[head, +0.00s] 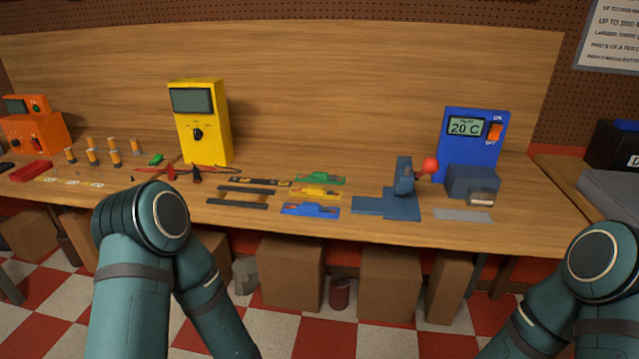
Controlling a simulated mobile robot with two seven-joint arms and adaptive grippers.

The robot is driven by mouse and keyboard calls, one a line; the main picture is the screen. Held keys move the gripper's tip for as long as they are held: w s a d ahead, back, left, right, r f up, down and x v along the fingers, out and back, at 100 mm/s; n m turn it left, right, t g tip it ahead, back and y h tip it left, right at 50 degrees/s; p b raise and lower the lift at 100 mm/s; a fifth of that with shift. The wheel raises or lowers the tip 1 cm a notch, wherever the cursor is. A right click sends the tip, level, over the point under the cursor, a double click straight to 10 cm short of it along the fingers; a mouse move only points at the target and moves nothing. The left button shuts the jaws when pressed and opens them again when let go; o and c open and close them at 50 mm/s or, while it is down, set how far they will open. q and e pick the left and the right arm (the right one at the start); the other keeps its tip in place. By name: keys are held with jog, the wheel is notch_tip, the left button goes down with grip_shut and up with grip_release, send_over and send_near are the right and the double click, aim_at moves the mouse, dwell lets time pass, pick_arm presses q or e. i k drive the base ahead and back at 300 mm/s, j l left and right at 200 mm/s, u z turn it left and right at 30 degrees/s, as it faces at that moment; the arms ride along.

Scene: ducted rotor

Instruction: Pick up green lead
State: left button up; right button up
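A green flat piece (319,180) with a raised part on it lies on the workbench, right of centre. It lies behind a similar yellow piece (316,192) and a blue piece (310,209). A smaller green object (156,159) lies further left, near the orange-topped cylinders. I cannot tell from this view which green thing is the lead. My two teal arms show at the lower left and lower right, in front of the bench. Neither gripper is in view.
A yellow meter (200,122) with red and black probes stands behind dark bars (238,203). A blue press with a red knob (404,189) and a blue 20 C unit (472,140) stand right. An orange device (33,128) is far left. Boxes (292,277) sit under the bench.

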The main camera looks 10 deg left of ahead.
aim_at(317, 176)
jog(key=j+z, duration=0.15)
jog(key=z, duration=0.6)
jog(key=j+z, duration=0.3)
jog(key=j, duration=0.2)
jog(key=j+z, duration=0.35)
jog(key=j, duration=0.15)
jog(key=k+j+z, duration=0.1)
jog(key=j, duration=0.35)
jog(key=k+j+z, duration=0.1)
jog(key=j, duration=0.4)
